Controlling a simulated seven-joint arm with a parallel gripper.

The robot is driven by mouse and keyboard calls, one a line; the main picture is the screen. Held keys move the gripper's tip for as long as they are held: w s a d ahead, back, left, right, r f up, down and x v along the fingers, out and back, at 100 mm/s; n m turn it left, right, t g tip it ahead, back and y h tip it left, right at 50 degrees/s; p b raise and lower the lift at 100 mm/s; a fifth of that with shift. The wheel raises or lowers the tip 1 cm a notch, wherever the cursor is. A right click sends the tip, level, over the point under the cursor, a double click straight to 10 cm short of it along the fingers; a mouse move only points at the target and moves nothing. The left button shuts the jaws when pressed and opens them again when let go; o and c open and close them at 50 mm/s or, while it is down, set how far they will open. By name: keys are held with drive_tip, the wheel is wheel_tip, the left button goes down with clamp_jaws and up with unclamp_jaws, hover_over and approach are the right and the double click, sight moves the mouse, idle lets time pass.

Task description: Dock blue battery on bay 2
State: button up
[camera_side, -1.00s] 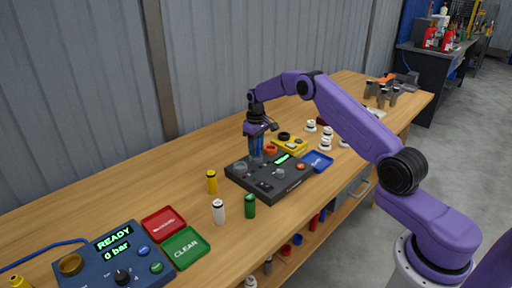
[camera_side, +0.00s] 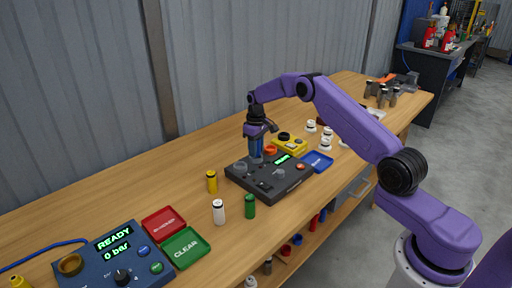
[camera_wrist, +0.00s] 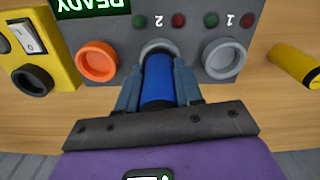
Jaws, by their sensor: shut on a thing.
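The blue battery (camera_wrist: 157,80) is held upright between the fingers of my gripper (camera_wrist: 158,85), which is shut on it. In the side view the blue battery (camera_side: 256,147) is at the dark charger's back edge, under my gripper (camera_side: 257,140). The dark charger (camera_side: 270,180) has ring-shaped bays. In the wrist view the grey ring of bay 2 (camera_wrist: 160,46) is right at the battery's far end, beside the mark 2. Whether the battery's foot is seated in the ring is hidden. Bay 1 (camera_wrist: 224,58) is empty.
An orange ring (camera_wrist: 96,62) and a yellow device (camera_wrist: 35,45) are beside bay 2. The bench's back left is clear.

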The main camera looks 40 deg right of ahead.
drive_tip(key=shift+f, duration=0.45)
drive_tip(key=shift+r, duration=0.8)
idle(0.6)
drive_tip(key=shift+f, duration=0.8)
idle(0.4)
drive_tip(key=o, duration=0.8)
drive_tip(key=shift+o, duration=0.2)
drive_tip(key=shift+r, duration=5.5)
